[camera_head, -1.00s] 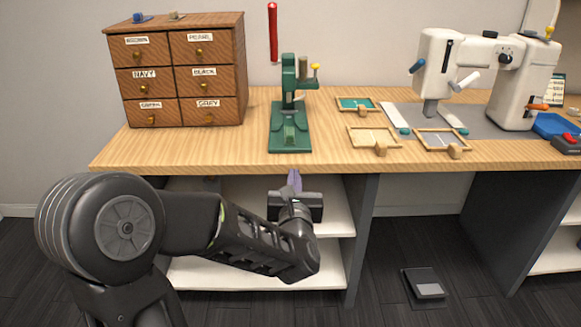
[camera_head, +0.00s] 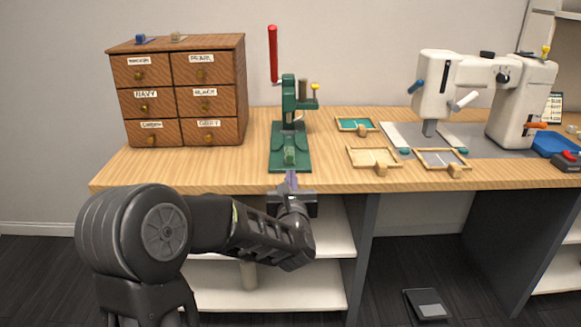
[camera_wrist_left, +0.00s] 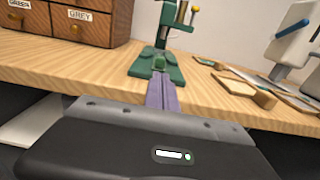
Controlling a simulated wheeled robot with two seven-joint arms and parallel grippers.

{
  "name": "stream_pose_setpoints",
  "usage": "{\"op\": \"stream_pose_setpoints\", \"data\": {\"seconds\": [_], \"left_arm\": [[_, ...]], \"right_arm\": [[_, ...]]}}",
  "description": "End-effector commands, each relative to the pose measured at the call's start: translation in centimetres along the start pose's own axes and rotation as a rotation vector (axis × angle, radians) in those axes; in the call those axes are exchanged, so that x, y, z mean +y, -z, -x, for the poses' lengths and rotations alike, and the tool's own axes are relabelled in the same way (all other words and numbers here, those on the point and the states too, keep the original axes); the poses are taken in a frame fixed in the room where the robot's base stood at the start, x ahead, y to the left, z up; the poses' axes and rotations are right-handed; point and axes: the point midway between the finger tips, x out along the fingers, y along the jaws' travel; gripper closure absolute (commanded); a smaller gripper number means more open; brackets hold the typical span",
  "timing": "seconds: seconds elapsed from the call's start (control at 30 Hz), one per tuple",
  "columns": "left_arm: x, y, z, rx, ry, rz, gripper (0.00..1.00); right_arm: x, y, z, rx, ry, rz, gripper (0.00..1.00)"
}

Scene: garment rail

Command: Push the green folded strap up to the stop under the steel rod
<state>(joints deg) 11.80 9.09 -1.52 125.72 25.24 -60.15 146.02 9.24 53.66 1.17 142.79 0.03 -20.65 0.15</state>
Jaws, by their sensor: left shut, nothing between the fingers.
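A green press (camera_head: 289,103) with a long red lever stands near the front edge of the table. A lighter green folded piece, which looks like the strap (camera_head: 289,155), lies on the front of its base; it also shows in the left wrist view (camera_wrist_left: 158,63). The steel rod shows only faintly under the press head, and I cannot make out the stop. My left gripper (camera_head: 292,177) is shut and empty at the table's front edge, in front of the press. In the left wrist view its purple fingers (camera_wrist_left: 162,92) point toward the strap. My right gripper is out of view.
A wooden drawer cabinet (camera_head: 178,92) stands left of the press. Small framed trays (camera_head: 372,157) lie to the right, and a white sewing machine (camera_head: 490,95) is beyond them. Shelves are below.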

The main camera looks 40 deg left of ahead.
Motion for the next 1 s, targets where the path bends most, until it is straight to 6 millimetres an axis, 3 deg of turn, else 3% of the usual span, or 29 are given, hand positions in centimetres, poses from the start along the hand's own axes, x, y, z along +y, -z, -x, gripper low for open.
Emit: {"op": "stream_pose_setpoints", "data": {"seconds": [0.1, 0.33, 0.8, 1.0], "left_arm": [[0.0, 0.1, -2.5, 0.001, -0.002, 0.0, 1.0], [0.0, 0.0, -5.7, 0.0, 0.0, -0.001, 1.0], [0.0, 0.0, -6.5, 0.0, 0.0, 0.0, 1.0], [0.0, 0.7, -7.4, -0.001, -0.002, 0.001, 1.0]], "right_arm": [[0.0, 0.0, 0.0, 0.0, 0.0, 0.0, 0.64], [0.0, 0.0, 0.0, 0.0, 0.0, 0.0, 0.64], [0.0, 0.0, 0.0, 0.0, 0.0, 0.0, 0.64], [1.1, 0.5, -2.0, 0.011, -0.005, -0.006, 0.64]]}}
